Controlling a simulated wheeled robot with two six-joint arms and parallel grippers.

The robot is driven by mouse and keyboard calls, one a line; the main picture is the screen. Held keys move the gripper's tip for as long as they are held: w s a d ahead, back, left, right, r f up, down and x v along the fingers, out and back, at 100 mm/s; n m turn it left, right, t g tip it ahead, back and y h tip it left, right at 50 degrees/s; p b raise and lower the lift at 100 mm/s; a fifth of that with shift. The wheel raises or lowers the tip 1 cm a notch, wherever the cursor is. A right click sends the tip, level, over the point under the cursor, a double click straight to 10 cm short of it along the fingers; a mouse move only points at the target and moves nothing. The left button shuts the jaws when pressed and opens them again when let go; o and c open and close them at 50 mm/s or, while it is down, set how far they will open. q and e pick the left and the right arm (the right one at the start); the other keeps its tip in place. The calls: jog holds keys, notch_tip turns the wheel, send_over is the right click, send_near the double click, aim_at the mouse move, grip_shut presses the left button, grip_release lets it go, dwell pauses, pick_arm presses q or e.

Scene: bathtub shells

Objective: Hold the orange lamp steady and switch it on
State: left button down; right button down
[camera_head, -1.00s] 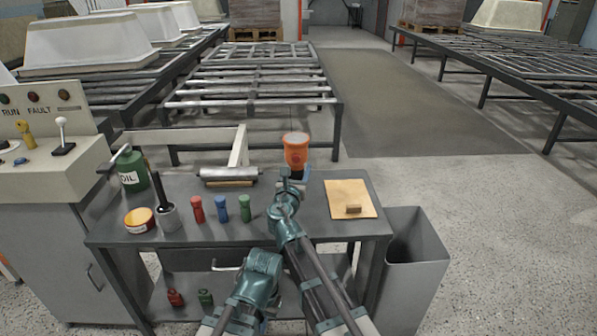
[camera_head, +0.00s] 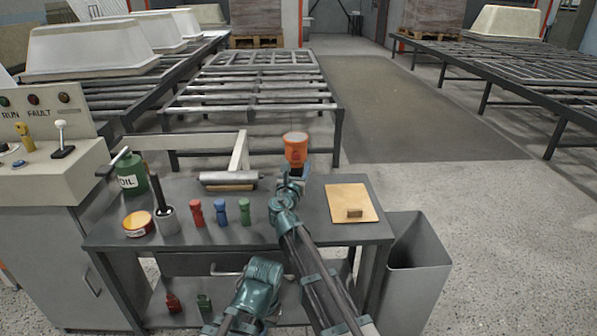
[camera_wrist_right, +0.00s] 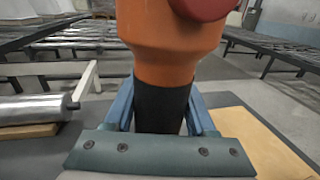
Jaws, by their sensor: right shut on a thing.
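The orange lamp (camera_head: 296,152) is upright above the far edge of the grey workbench (camera_head: 310,228), with a pale grey round face towards the head camera. My right gripper (camera_head: 292,182) is shut on its dark lower handle. In the right wrist view the lamp's orange body (camera_wrist_right: 165,50) rises from a black grip between my blue fingers (camera_wrist_right: 162,108). A dark red round part (camera_wrist_right: 205,6) shows on the lamp at the top edge. My left arm's teal joint is low in the head view, in front of the bench; its fingers do not show.
On the bench are an oil can (camera_head: 132,172), a yellow-orange tin (camera_head: 138,222), red, blue and green small torches (camera_head: 220,212), a roller (camera_head: 228,178) and a tan sheet (camera_head: 350,200) with a small block. A grey bin (camera_head: 418,265) stands right of the bench.

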jog(key=shift+w+d+f+b, duration=0.1)
jog(key=shift+w+f+b, duration=0.35)
jog(key=shift+w, duration=1.15)
jog(key=shift+w+f+b, duration=0.4)
jog(key=shift+w, duration=1.25)
jog(key=shift+w+d+f+b, duration=0.1)
jog(key=shift+w+f+b, duration=0.35)
jog(key=shift+w, duration=1.15)
jog(key=shift+f+b, duration=0.3)
dwell(2.9)
